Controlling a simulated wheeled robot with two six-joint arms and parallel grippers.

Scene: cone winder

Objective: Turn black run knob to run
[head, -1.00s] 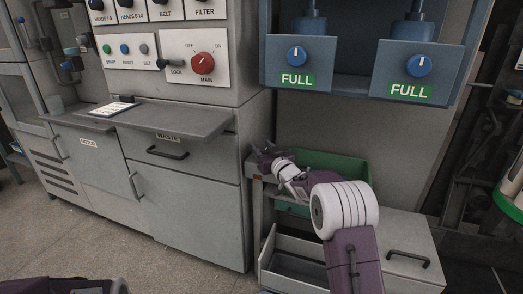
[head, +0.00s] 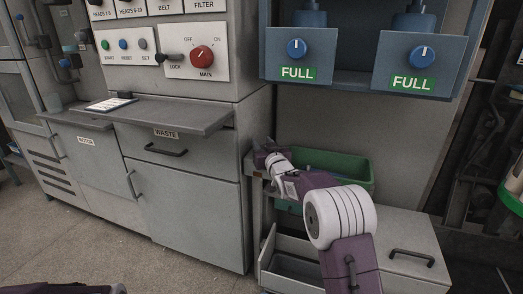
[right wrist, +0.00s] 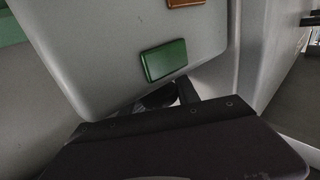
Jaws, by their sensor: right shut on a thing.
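My right gripper (head: 264,148) is at the grey cabinet's right edge in the head view, small and partly hidden by its own wrist. In the right wrist view, the gripper's dark body fills the bottom. A dark rounded piece, apparently the black knob (right wrist: 160,97), shows between the fingers, against a grey panel (right wrist: 110,50). My right gripper is shut on it. A green plate (right wrist: 165,60) and part of an orange plate (right wrist: 184,2) are on that panel. The knob's pointing direction is hidden. My left gripper is not in view.
A green bin (head: 350,168) stands behind my right arm, above an open grey drawer (head: 290,272). A shelf (head: 180,116) juts from the cabinet. The red MAIN knob (head: 202,57) and blue FULL knobs (head: 297,48) are higher up. Floor at left is clear.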

